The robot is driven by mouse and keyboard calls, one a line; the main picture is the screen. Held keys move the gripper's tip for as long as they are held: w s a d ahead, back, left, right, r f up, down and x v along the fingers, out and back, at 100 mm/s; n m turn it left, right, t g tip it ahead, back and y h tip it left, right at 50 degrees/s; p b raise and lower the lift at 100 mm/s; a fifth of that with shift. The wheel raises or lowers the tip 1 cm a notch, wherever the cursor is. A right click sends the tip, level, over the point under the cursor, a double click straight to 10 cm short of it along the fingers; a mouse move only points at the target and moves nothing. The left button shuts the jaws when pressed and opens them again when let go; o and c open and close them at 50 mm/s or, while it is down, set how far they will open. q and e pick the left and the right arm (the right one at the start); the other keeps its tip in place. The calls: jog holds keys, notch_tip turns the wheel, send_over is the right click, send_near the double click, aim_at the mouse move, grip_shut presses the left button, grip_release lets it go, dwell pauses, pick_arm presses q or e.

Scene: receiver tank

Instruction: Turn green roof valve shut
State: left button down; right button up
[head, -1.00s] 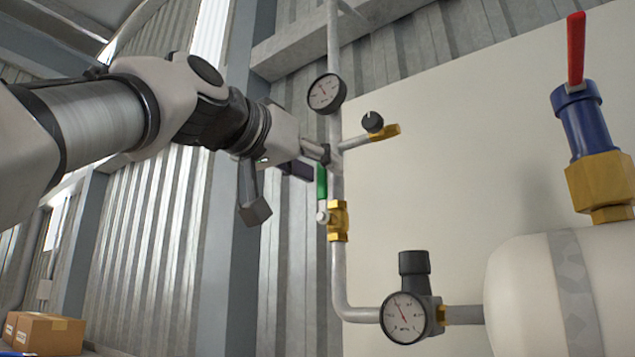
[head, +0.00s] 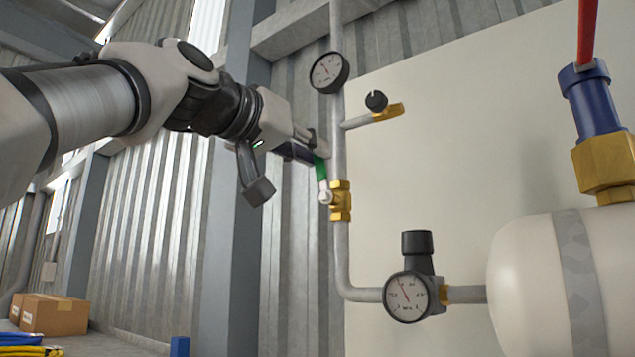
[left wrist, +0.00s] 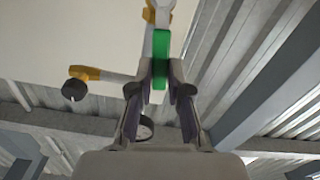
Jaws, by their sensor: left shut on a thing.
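The green valve handle (head: 321,170) stands nearly upright above its brass valve body (head: 341,201) on the vertical grey pipe, its top leaning slightly left. My left gripper (head: 317,147) reaches in from the left and is shut on the upper part of the green handle, hiding its top end in the head view. In the left wrist view the green handle (left wrist: 161,50) lies between the two fingers of my left gripper (left wrist: 161,70), with the brass body beyond it. My right gripper is in neither view.
A round gauge (head: 329,73) and a black knob on a brass stub (head: 376,101) sit close above the handle. A second gauge (head: 406,297) is lower down. A white tank (head: 530,285) with a red-handled blue valve (head: 590,100) stands right. Cardboard boxes (head: 55,315) lie far left.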

pick_arm(q)
jog(key=shift+w+a+f+n, duration=0.15)
jog(key=shift+w+a+n, duration=0.15)
jog(key=shift+n, duration=0.5)
jog(key=shift+w+a+f+n, duration=0.2)
jog(key=shift+a+n, duration=0.2)
jog(key=shift+n, duration=0.4)
jog(key=shift+w+a+f+n, duration=0.2)
jog(key=shift+a+n, duration=0.15)
jog(key=shift+n, duration=0.45)
jog(key=c, duration=1.1)
grip_release()
jog(key=shift+w, duration=0.15)
